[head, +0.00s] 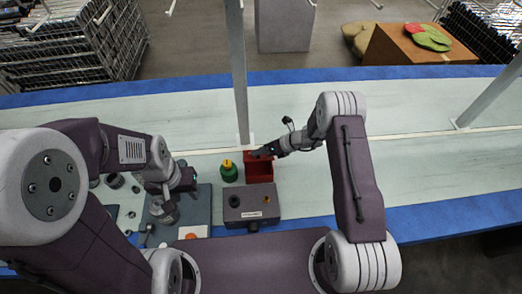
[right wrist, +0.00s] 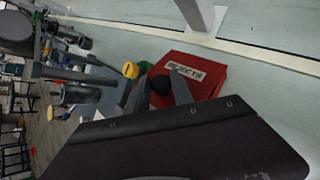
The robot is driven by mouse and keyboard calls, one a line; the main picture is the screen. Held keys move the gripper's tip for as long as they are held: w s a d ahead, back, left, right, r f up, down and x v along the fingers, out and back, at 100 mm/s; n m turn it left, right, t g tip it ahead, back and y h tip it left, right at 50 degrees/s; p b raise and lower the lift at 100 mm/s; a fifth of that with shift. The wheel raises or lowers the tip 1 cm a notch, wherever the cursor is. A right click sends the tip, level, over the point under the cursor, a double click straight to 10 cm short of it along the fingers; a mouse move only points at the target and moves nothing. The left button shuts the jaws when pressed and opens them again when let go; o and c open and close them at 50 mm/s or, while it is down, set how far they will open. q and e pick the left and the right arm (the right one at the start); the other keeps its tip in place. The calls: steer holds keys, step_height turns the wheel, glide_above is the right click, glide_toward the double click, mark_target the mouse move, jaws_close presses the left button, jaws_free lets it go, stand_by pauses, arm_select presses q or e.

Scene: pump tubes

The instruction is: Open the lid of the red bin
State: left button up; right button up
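The red bin (head: 261,171) stands on the bench, behind a grey box. In the right wrist view the bin (right wrist: 209,82) shows a red face with a white "REJECTS" label. My right gripper (head: 262,152) is at the bin's far upper edge. In the right wrist view its two fingers (right wrist: 160,95) are spread apart over the red face, with a dark round thing between them. Whether they touch it is unclear. How far the lid is raised is also unclear. My left gripper (head: 166,196) is over the grey plate at left, by a grey cylindrical part; its fingers are not clear.
A green bottle with a yellow cap (head: 228,171) stands close left of the bin. The grey box (head: 251,205) stands in front. A metal post (head: 238,75) rises just behind the bin. The bench right of my right arm is clear.

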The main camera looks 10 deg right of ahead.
steer(key=o, duration=0.3)
steer(key=shift+o, duration=0.2)
steer(key=v, duration=0.9)
